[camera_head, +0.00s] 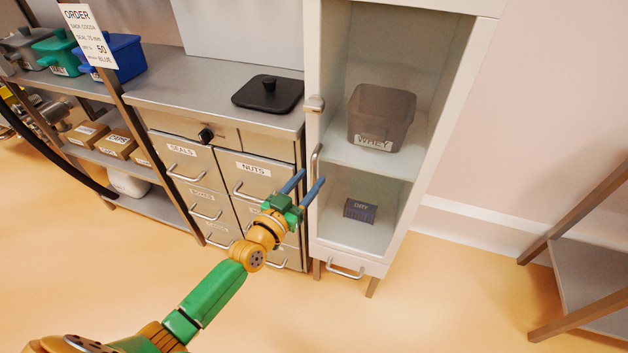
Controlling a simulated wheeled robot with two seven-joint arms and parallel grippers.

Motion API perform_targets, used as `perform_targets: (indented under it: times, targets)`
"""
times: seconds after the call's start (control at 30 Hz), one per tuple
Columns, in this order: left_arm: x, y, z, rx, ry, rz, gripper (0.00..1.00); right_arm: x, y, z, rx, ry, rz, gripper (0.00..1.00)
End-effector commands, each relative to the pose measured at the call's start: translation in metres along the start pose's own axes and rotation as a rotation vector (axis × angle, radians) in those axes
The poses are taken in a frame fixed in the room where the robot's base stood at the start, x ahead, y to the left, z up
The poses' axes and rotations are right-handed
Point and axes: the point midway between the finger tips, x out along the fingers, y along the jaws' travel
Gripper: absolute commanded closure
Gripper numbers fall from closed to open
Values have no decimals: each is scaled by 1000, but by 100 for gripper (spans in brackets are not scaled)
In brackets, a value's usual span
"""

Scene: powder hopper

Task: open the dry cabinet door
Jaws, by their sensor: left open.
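The dry cabinet (483,65) is tall and pale, standing right of the drawers. Its front shows a clear pane or opening; I cannot tell for sure that the door is shut. Inside are a grey translucent bin labelled WHEY (381,118) on the shelf and a small dark box labelled DRY (360,210) below. My left gripper (307,183) is open, its blue fingers just below the handle in the picture; contact cannot be told. My right gripper is not in view.
Metal drawers (254,168) with bar handles stand left of the cabinet, under a counter (200,82) bearing a black lid (268,93). A wood-framed rack (590,262) stands at the right. The floor (440,300) before the cabinet is clear.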

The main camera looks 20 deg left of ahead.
Motion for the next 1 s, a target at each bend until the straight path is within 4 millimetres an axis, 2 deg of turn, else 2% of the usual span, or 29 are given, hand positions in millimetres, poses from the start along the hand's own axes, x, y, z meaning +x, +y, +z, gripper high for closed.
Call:
perform_targets:
  times: [0.1,0.2,0.47,0.6,0.63,0.67,1.0]
  targets:
    - [17,0,2,-2,0,0,50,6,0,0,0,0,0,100]
    - [24,0,2,-1,-2,1,50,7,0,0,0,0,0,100]
    - [26,0,1,-1,-4,1,50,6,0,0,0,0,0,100]
    - [26,0,1,-1,-4,0,88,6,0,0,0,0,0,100]
    - [26,0,1,-1,-4,0,96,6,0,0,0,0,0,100]
    - [26,0,1,-1,-4,0,100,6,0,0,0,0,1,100]
    - [26,0,2,-1,-5,0,100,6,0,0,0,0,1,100]
